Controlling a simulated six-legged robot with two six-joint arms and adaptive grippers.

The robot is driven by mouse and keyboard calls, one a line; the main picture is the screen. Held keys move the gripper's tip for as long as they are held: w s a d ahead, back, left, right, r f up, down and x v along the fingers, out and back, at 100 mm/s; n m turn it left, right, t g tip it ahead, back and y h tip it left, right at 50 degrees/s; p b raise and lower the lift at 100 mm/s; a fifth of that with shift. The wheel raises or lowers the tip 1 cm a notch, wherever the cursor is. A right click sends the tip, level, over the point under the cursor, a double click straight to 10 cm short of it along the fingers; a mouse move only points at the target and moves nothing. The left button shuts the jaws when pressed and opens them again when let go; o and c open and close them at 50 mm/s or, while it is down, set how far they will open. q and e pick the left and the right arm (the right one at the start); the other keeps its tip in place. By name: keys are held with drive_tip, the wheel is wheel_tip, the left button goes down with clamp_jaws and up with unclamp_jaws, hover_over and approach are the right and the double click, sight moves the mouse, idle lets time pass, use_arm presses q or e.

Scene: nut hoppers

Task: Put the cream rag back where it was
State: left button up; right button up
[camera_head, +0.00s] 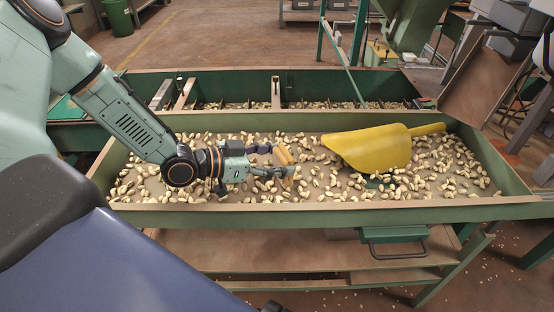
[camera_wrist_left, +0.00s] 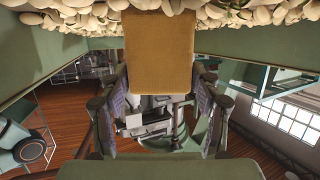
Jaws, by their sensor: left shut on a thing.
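My left gripper (camera_head: 281,166) is low over the nuts in the middle of the green hopper tray (camera_head: 330,214), fingers pointing right. It is shut on a tan, flat, rectangular piece, the only thing here that could be the cream rag (camera_head: 285,155). In the left wrist view the rag (camera_wrist_left: 160,55) stands between the two fingers, with nuts beyond it. Its lower end is hard to make out, and I cannot tell whether it touches the nuts. My right gripper is not in view.
A yellow scoop (camera_head: 370,149) lies on the nuts (camera_head: 205,190) to the right of my gripper. A second green trough (camera_head: 240,86) with dividers runs behind. A wooden shelf (camera_head: 290,254) is below the tray's front. A green bin (camera_head: 118,17) stands at the back left.

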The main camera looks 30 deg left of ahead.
use_arm(q)
drive_tip(key=o, duration=1.2)
drive_tip(key=shift+f, duration=0.1)
drive_tip(key=shift+o, duration=0.2)
